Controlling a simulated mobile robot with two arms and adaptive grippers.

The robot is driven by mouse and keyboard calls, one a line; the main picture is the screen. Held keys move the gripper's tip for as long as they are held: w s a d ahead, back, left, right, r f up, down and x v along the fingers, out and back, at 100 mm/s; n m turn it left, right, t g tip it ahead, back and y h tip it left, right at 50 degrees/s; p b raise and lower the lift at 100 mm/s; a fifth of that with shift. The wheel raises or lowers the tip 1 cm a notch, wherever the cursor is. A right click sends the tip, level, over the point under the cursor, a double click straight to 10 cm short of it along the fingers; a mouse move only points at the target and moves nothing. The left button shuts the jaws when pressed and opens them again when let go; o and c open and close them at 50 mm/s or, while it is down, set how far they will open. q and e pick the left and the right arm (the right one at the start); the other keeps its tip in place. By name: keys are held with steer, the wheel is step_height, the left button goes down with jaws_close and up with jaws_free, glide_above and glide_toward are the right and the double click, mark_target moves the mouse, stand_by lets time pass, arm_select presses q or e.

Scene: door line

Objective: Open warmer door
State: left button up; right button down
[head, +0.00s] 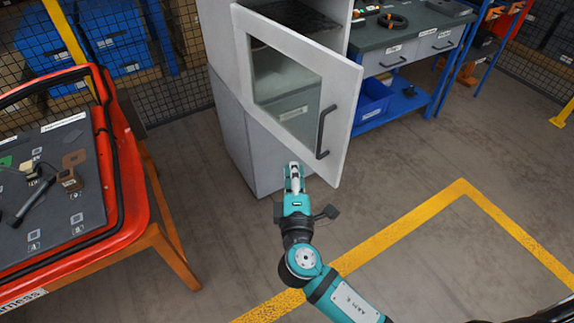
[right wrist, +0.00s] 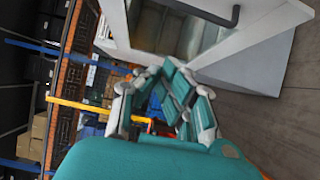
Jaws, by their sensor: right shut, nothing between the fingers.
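The warmer is a pale grey cabinet (head: 222,62) at the top middle of the head view. Its door (head: 348,95), with a glass window and a dark bar handle (head: 324,132), stands partly open, swung out from its left side. The handle also shows at the top of the right wrist view (right wrist: 234,16). My right gripper (head: 294,168) is shut and empty, near the door's lower edge, left of and below the handle and apart from it. I cannot tell whether its tips touch the door. My left gripper is not in view.
An orange-framed table (head: 120,170) with a grey board stands at the left. A workbench (head: 410,35) with drawers and a blue bin (head: 372,100) stands right of the warmer. Yellow floor tape (head: 400,235) crosses the open floor in front.

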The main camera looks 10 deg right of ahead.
steer(key=s+b, duration=0.1)
steer(key=s, duration=0.4)
steer(key=w+d+f+m+g+y+b, duration=0.1)
steer(key=w+d+f+m+g+y, duration=0.2)
steer(key=f+m, duration=0.35)
steer(key=w+d+f+m+g+y+b, duration=0.1)
steer(key=d+f+m+g+y, duration=0.1)
steer(key=d+f+m, duration=0.45)
steer(key=w+d+r+m+t+y+b, duration=0.1)
steer(key=w+d+r+m+t, duration=0.2)
steer(key=d+m, duration=0.6)
steer(key=w+d+r+m+t+b, duration=0.1)
steer(key=d+r+m+t, duration=0.1)
steer(key=d+r+m, duration=0.6)
arm_select(q)
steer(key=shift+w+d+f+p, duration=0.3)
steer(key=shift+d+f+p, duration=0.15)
steer(key=shift+p, duration=0.4)
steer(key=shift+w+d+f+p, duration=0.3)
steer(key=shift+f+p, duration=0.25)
steer(key=shift+p, duration=0.3)
arm_select(e)
steer(key=w+a+f+m, duration=0.2)
steer(key=w+a, duration=0.3)
steer(key=w, duration=0.3)
steer(key=shift+a+f, duration=0.4)
steer(key=shift+f, duration=0.25)
